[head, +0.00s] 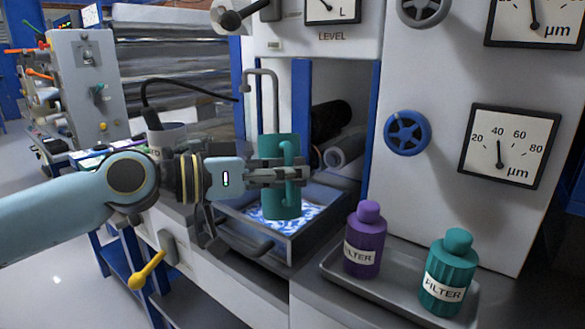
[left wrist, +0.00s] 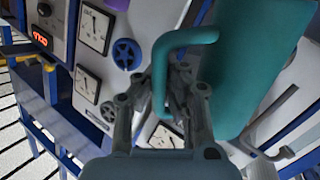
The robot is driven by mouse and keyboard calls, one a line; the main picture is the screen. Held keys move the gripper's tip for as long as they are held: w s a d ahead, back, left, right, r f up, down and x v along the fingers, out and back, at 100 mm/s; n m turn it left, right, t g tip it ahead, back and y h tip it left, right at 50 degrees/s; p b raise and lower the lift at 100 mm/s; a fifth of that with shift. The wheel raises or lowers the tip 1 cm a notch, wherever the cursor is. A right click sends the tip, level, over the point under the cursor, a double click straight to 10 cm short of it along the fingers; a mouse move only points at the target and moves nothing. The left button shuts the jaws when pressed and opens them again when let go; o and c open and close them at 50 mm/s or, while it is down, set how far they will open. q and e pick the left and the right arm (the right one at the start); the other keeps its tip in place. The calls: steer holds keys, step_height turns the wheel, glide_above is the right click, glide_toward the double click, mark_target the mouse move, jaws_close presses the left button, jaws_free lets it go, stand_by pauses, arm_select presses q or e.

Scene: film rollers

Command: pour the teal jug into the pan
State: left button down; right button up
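The teal jug (head: 279,208) is upright in the head view, above the metal pan (head: 296,243). The pan sits in the machine's recess, with a bright blue-white patterned surface inside. My left gripper (head: 296,174) comes in from the left and is shut on the jug's handle. In the left wrist view the jug (left wrist: 250,65) fills the upper right, and the fingers (left wrist: 180,85) close around its handle. The jug's contents are hidden. The jug covers part of the pan. My right gripper is in neither view.
A purple filter bottle (head: 366,240) and a teal filter bottle (head: 449,275) stand on a grey tray (head: 345,275) right of the pan. A bent grey pipe (head: 262,73) rises behind the jug. A blue handwheel (head: 405,133) is on the right panel. Dark rollers (head: 330,120) lie behind.

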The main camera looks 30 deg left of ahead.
arm_select(q)
steer(key=shift+r+n+p, duration=0.4)
steer(key=shift+r+p, duration=0.35)
steer(key=shift+p, duration=0.5)
steer(key=shift+r+n+g+p, duration=0.4)
steer(key=shift+r+p, duration=0.2)
steer(key=shift+p, duration=0.6)
steer(key=shift+w+a+r+n+p, duration=0.1)
steer(key=shift+r+n+p, duration=0.5)
steer(key=shift+p, duration=0.85)
steer(key=shift+w+d+r, duration=0.2)
steer(key=shift+w+r, duration=0.1)
steer(key=shift+w+d+r+n+h, duration=0.2)
steer(key=shift+w+r+n+h, duration=0.2)
steer(key=shift+n, duration=0.2)
steer(key=shift+w+a+r+n+p, duration=0.1)
steer(key=shift+a+r+n+p, duration=0.1)
steer(key=shift+r+n+p, duration=0.2)
stand_by(1.8)
steer(key=shift+f, duration=0.1)
stand_by(0.9)
